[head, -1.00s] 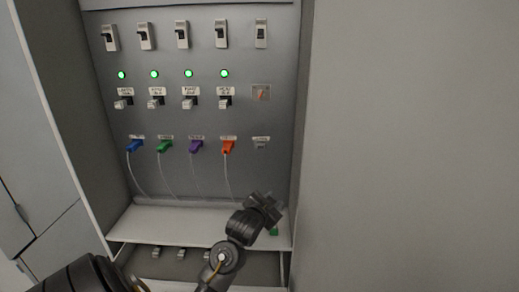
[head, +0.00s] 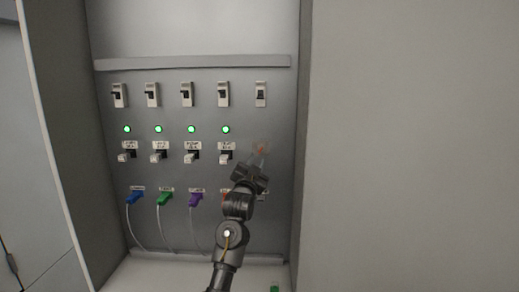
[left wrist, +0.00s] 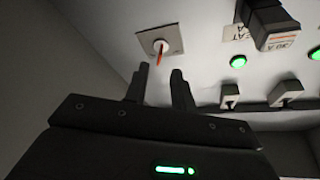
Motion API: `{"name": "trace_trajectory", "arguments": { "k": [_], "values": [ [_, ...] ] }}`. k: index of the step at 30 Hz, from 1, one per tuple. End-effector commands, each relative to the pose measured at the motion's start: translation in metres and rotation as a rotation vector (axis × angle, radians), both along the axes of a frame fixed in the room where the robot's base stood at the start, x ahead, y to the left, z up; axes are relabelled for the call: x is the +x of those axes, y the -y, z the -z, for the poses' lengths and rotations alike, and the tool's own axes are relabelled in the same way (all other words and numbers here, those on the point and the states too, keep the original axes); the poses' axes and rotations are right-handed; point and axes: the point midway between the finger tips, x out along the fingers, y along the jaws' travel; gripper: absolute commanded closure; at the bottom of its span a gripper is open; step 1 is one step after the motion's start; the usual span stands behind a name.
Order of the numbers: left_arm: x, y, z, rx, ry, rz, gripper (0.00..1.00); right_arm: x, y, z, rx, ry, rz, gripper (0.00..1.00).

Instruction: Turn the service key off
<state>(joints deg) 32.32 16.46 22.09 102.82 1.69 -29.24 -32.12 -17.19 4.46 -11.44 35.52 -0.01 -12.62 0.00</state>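The service key is a red-orange key (left wrist: 154,60) in a round lock on a square pale plate (left wrist: 168,36), seen in the left wrist view. In the head view the key (head: 262,149) shows faintly on the panel's right side, just beyond my left gripper (head: 257,166). In the left wrist view my left gripper (left wrist: 160,80) is open, its two fingers apart with nothing between them. The fingertips point at the key and appear a short way short of it. My right gripper is in neither view.
Left of the key is a row of black plugs (head: 226,156) under green lamps (head: 226,129). Switches (head: 223,94) run above; coloured connectors with cables, such as a purple one (head: 195,200), hang below. The cabinet's side wall (head: 298,120) stands close on the right.

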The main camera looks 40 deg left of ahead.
Motion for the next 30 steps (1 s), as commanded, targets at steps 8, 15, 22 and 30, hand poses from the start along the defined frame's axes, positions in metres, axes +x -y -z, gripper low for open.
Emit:
{"name": "trace_trajectory", "arguments": {
  "k": [8,15,22,30],
  "values": [
    [0.037,-0.02,-0.018,-0.002,-0.001,0.0,0.75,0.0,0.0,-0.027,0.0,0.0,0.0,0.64],
    [0.048,-0.026,-0.019,-0.001,-0.001,0.001,0.75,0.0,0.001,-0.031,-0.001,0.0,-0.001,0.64],
    [0.048,-0.026,-0.019,-0.001,-0.001,0.001,0.75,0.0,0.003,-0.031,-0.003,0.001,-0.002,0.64],
    [0.048,-0.026,-0.018,-0.001,-0.001,0.001,1.0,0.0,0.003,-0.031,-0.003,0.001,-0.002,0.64]
  ]
}}
